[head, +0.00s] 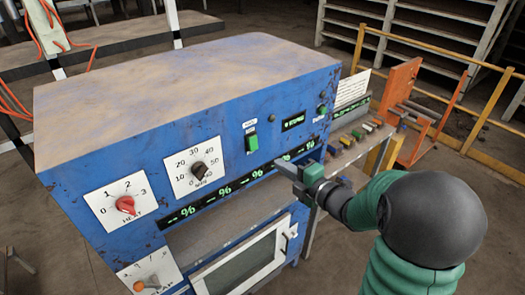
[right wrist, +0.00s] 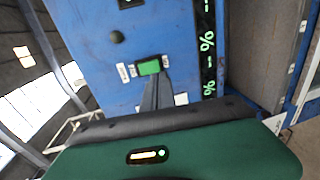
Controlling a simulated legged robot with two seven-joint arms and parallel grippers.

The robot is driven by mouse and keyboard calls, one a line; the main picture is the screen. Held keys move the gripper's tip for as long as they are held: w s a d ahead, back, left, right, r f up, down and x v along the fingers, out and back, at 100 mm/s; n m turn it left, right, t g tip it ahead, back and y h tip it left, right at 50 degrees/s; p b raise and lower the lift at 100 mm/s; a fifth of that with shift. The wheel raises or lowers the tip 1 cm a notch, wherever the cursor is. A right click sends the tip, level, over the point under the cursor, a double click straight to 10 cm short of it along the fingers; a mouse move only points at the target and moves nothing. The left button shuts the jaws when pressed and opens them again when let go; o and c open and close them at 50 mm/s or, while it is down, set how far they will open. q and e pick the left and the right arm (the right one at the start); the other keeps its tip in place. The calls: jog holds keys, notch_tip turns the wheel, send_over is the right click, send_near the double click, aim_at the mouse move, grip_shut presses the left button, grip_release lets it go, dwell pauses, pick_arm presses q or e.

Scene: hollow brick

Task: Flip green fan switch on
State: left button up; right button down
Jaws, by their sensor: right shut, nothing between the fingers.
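The green fan switch (head: 252,142) is a small green rocker on the blue front panel of the machine, right of the 10-50 dial. It also shows in the right wrist view (right wrist: 149,67), with small white labels beside it. My right gripper (head: 279,164) is shut and empty, in front of the panel, below and right of the switch in the head view. In the right wrist view its fingertips (right wrist: 156,78) point at the switch and overlap its edge in the picture; I cannot tell whether they touch it. My left gripper is not in view.
The blue machine (head: 180,85) carries a red knob (head: 126,204), a black dial knob (head: 199,170), an orange knob (head: 147,284) and a round green button (head: 322,109). A window door (head: 240,265) with a handle is below. A yellow rail (head: 440,63) stands behind at right.

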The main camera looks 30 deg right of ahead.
aim_at(255, 149)
jog(key=w+f+p, duration=0.1)
jog(key=w+p, duration=0.2)
jog(key=w, duration=0.6)
jog(key=shift+a+f, duration=0.2)
jog(key=shift+a, duration=0.15)
jog(key=b, duration=0.2)
jog(key=shift+w+t+b, duration=0.15)
jog(key=shift+t+b, duration=0.2)
jog(key=shift+t, duration=0.05)
jog(key=shift+w, duration=0.1)
jog(key=shift+f, duration=0.15)
